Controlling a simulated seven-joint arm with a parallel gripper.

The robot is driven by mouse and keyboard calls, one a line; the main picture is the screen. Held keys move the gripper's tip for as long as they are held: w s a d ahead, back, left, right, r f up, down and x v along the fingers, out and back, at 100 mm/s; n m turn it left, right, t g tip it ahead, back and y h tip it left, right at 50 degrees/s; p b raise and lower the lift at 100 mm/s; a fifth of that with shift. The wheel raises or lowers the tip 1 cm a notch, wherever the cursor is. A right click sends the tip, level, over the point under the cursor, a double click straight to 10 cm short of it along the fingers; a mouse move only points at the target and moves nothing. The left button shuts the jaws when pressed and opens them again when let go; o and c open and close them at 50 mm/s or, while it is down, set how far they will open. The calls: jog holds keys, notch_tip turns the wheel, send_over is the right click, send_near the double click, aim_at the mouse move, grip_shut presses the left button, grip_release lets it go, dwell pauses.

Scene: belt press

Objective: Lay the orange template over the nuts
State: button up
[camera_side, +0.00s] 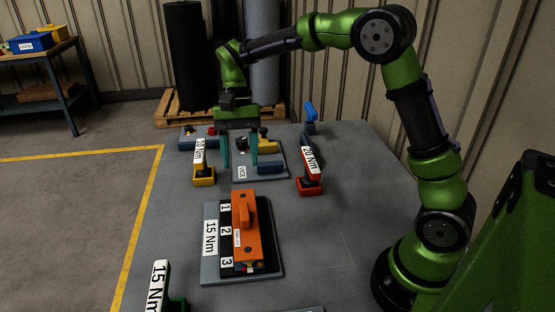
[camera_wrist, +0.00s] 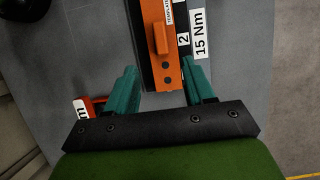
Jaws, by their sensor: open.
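The orange template (camera_side: 247,250) lies on the black strip of a grey plate (camera_side: 265,277) marked 15 Nm and 1, 2, 3. A raised orange handle stands on it. The template (camera_wrist: 172,72) and its handle (camera_wrist: 160,40) also show in the wrist view. The nuts cannot be made out clearly; small coloured bits show at the template's near end, beside the 3. My gripper (camera_side: 240,162) is open and empty, behind the plate and above the table, apart from the template. In the wrist view its teal fingers (camera_wrist: 160,68) point towards the template's end.
A yellow 10 Nm tool (camera_side: 204,180) and a red 20 Nm tool (camera_side: 309,186) stand either side of a vice plate (camera_side: 244,172). A green 15 Nm tool (camera_side: 176,304) stands at the near left. A blue item (camera_side: 310,115) is at the back. The table right of the plate is clear.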

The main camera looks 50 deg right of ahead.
jog(key=s+d+r+n+t, duration=0.1)
jog(key=s+r+n+t, duration=0.1)
jog(key=s+t, duration=0.3)
jog(key=s+d+r+n+t+h, duration=0.1)
jog(key=s+r+n+t, duration=0.2)
jog(key=s, duration=0.9)
jog(key=shift+r+t, duration=0.7)
jog(key=shift+t, duration=0.4)
jog(key=shift+s, duration=0.1)
